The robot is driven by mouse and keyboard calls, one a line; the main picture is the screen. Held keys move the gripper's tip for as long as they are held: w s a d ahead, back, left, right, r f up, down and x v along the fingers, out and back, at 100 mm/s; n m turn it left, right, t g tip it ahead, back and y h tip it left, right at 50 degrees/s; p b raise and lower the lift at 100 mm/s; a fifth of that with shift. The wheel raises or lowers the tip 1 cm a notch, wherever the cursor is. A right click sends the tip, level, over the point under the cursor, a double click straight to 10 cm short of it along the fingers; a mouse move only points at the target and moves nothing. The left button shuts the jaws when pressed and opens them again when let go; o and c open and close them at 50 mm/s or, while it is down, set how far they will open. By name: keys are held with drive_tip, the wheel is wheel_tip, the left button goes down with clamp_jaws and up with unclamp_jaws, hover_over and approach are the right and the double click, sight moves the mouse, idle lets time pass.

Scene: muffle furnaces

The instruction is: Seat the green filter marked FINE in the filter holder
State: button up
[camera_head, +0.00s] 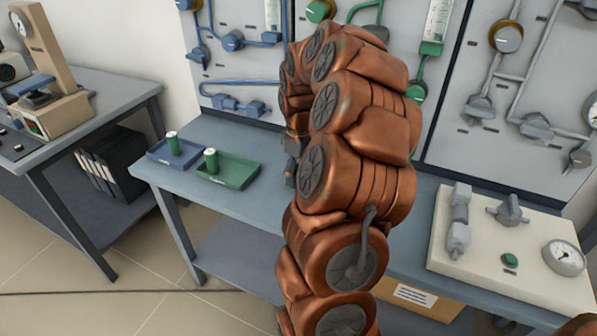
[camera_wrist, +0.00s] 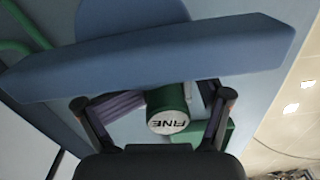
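In the wrist view a green filter (camera_wrist: 168,108) shows its white end, marked FINE, toward the camera. It lies between the widely spaced fingers of my gripper (camera_wrist: 154,100), with a gap on both sides. A large blue bar (camera_wrist: 150,55) crosses in front of its upper part; I cannot tell what it is. Two small green cylinders stand on the bench, one (camera_head: 173,143) in the blue tray and one (camera_head: 210,160) in the green tray. Their marks are too small to read. I cannot identify the filter holder.
The blue tray (camera_head: 151,152) and green tray (camera_head: 236,178) sit side by side on the blue-grey bench (camera_head: 262,207). A cream board (camera_head: 513,282) with a valve, button and gauge lies at right. Wall panels with pipes and valves stand behind. Another bench is at left.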

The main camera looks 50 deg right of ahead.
drive_tip(key=shift+d+r, duration=0.1)
drive_tip(key=shift+w+r, duration=0.15)
drive_tip(key=shift+r, duration=0.25)
wheel_tip(320, 180, up, 12)
drive_tip(key=shift+f, duration=0.25)
idle(0.6)
